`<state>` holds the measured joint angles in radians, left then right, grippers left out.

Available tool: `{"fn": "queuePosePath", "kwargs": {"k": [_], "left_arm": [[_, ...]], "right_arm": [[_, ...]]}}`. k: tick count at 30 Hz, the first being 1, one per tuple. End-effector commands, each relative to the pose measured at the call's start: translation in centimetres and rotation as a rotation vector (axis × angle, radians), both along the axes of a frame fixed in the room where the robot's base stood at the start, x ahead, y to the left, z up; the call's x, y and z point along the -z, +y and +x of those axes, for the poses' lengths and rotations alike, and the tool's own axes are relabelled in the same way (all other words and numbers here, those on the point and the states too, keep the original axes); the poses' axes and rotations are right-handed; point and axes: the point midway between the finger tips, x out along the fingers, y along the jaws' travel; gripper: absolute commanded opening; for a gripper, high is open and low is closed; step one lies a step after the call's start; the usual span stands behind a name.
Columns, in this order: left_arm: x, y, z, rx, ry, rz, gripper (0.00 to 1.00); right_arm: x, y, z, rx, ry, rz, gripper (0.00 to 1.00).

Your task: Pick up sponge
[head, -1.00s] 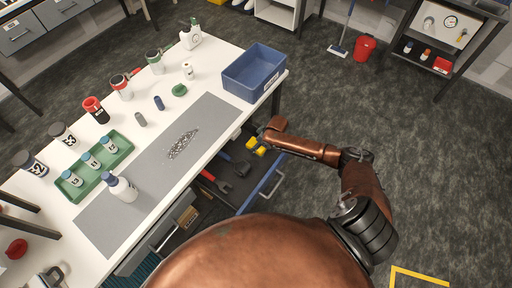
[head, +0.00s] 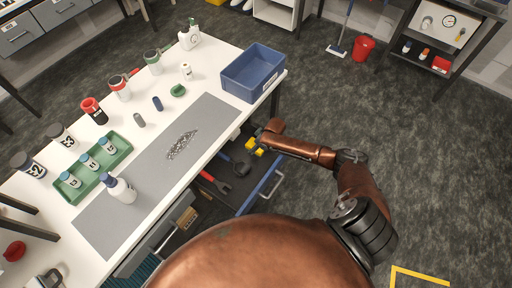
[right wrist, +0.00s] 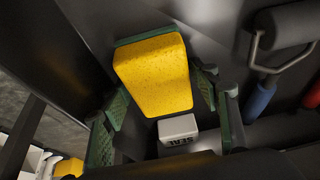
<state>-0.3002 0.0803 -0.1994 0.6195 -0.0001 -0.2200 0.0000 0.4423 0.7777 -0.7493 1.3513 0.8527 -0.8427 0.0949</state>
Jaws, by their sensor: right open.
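The yellow sponge (right wrist: 155,75) with a green underside lies in the open drawer below the bench. In the right wrist view it sits between and just beyond the fingers of my right gripper (right wrist: 163,108), which is open. I cannot tell whether the fingers touch it. In the head view a yellow piece (head: 251,146) shows beside the end of my right arm, which hides part of the drawer. My left gripper is not in view.
A white block marked SEAL (right wrist: 178,128) lies by the sponge's near end. A grey roller tool (right wrist: 283,30) and a blue handle (right wrist: 259,98) lie to the right. The bench top (head: 222,82) overhangs the drawer, with a blue bin (head: 252,77) at its corner.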

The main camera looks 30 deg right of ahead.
Motion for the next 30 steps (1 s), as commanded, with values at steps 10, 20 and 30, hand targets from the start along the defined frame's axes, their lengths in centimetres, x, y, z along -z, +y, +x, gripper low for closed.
{"fn": "queuePosePath", "kwargs": {"k": [10, 20, 30], "left_arm": [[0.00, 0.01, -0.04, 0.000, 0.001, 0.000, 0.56], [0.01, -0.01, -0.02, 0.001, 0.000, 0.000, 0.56], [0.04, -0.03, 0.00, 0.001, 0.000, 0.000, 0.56]], "right_arm": [[0.01, -0.02, -0.01, 0.000, 0.000, 0.000, 0.45], [0.07, -0.05, -0.07, 0.000, 0.002, -0.001, 0.26], [-0.59, -0.09, -0.06, -0.001, 0.001, -0.002, 0.26]]}}
